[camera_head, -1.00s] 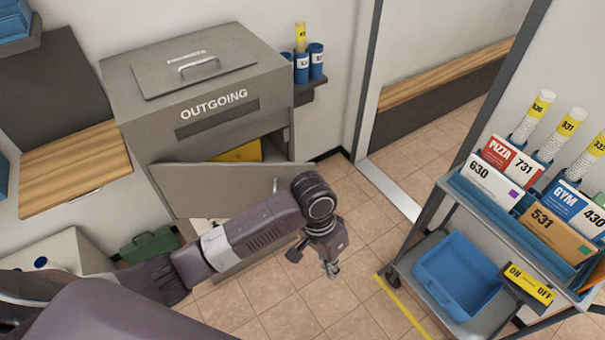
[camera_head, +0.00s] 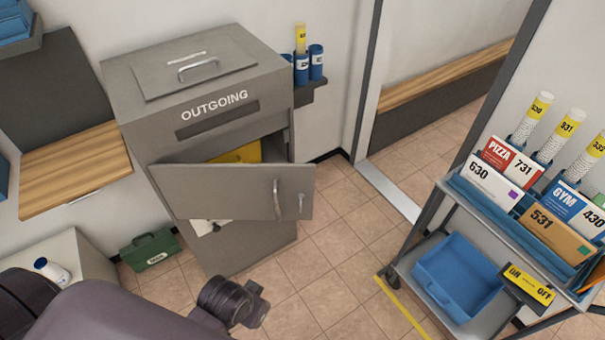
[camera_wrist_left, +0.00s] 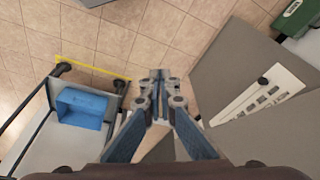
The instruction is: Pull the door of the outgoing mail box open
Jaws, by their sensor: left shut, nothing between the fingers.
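The grey outgoing mail box (camera_head: 215,140) stands at the back left of the head view. Its front door (camera_head: 235,192) is swung outward, hinged at the left, with a handle (camera_head: 277,200) near its free edge. Something yellow (camera_head: 238,154) shows inside behind the door. In the head view my left arm is low at the bottom, in front of the box, and its fingers cannot be made out. In the left wrist view my left gripper (camera_wrist_left: 160,76) is shut and empty over the floor, apart from the door. My right gripper is not in view.
A cart (camera_head: 395,262) with mail, tubes and a blue bin (camera_head: 458,272) stands at the right. A green box (camera_head: 150,250) is on the floor at the left. A wooden shelf (camera_head: 70,165) is left of the mail box. The tiled floor between box and cart is clear.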

